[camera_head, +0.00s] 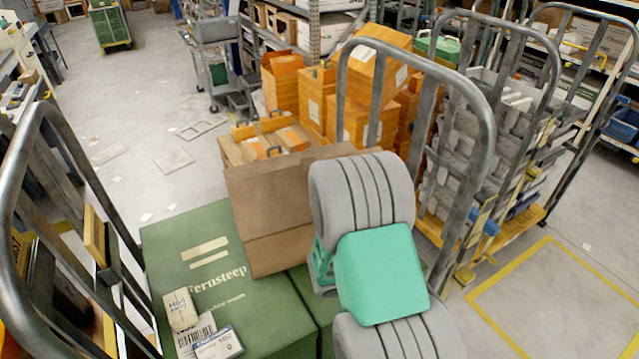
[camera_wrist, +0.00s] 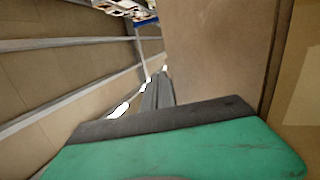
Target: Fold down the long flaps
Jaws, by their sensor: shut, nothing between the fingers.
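A brown cardboard carton (camera_head: 262,200) stands on green boxes in the middle of the head view. A crease line crosses its near face, with a broad brown panel above it and a shorter one below. My arm covers its right side, so I cannot tell how each long flap stands. In the wrist view a brown cardboard panel (camera_wrist: 220,45) rises close in front, right of my gripper (camera_wrist: 160,88). The grey fingers are together and hold nothing; I cannot tell whether they touch the panel. The fingers are hidden in the head view.
A green box (camera_head: 215,260) printed "Fernsteep" carries a tag and a white label. Metal cart rails (camera_head: 485,130) rise at both sides. Orange boxes (camera_head: 355,120) stand behind the carton.

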